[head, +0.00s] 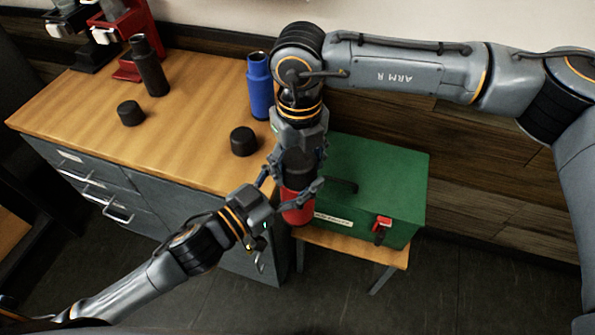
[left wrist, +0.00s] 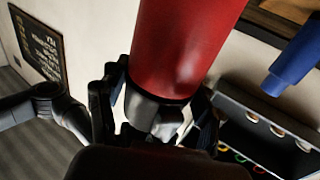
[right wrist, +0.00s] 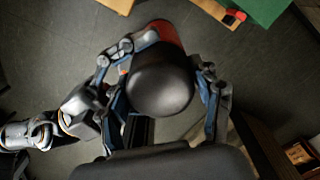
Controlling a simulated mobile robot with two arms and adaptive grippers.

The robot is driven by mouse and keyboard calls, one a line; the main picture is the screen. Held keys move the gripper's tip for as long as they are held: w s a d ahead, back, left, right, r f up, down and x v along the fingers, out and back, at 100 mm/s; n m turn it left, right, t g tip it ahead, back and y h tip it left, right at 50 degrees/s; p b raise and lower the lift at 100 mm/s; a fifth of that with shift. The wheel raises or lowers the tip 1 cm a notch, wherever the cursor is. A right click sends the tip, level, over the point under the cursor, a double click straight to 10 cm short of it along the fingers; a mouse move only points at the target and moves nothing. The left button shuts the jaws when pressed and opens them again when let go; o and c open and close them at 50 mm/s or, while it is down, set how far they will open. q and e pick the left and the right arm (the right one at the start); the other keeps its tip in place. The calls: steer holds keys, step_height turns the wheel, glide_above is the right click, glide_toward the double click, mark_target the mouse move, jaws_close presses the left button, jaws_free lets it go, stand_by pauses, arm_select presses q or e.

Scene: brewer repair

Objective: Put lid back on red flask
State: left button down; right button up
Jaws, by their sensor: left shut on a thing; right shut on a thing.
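The red flask (head: 298,207) hangs in the air in front of the green toolbox. My left gripper (head: 272,214) is shut on it from the side; in the left wrist view the flask's red body (left wrist: 185,45) rises between the fingers. My right gripper (head: 297,178) points down from above, shut on a round black lid (right wrist: 160,85). In the right wrist view the lid lies in front of the flask (right wrist: 166,33) and hides most of it. I cannot tell whether the lid touches the flask's mouth, which is hidden.
The wooden counter (head: 190,165) holds a black flask (head: 152,72), a blue flask (head: 259,90), two loose black lids (head: 131,113) (head: 244,141) and brewers (head: 122,30) at the back. The green toolbox (head: 385,180) stands on a wooden stool (head: 350,250) close to the right.

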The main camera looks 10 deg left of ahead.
steer(key=shift+m, duration=0.5)
steer(key=o, duration=1.3)
steer(key=shift+c, duration=0.2)
steer(key=shift+r, duration=2.25)
steer(key=shift+c, duration=0.4)
